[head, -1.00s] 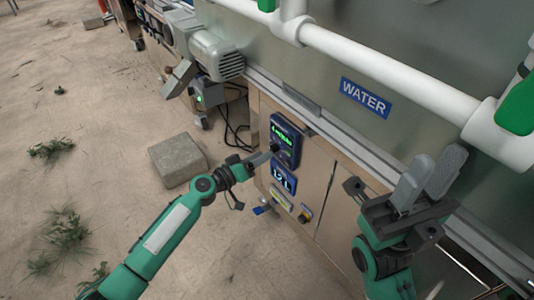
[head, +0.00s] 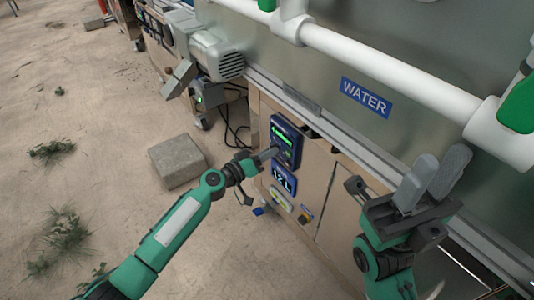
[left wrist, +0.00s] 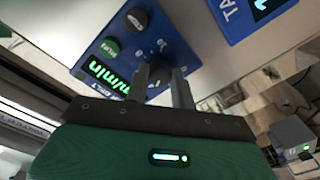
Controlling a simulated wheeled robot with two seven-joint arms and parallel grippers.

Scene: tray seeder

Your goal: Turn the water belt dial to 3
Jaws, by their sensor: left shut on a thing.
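The blue control panel with a green lit display (head: 285,133) is on the wooden front of the machine, below and left of the blue WATER sign (head: 366,97). It also shows upside down in the left wrist view (left wrist: 178,50), with numbers around the dial (left wrist: 158,74). My left gripper (head: 272,153) reaches it from the left and is shut on the dial, which its fingers partly hide; they also show in the left wrist view (left wrist: 160,80). The dial's setting cannot be read. My right gripper (head: 438,160) is raised at the right, its fingers apart and empty.
A second blue panel with a white display (head: 284,178) sits just below, with a yellow label and small knob (head: 305,215) lower. A black knob (left wrist: 137,20) and green button (left wrist: 111,47) share the dial's panel. A concrete block (head: 177,160) lies on the ground.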

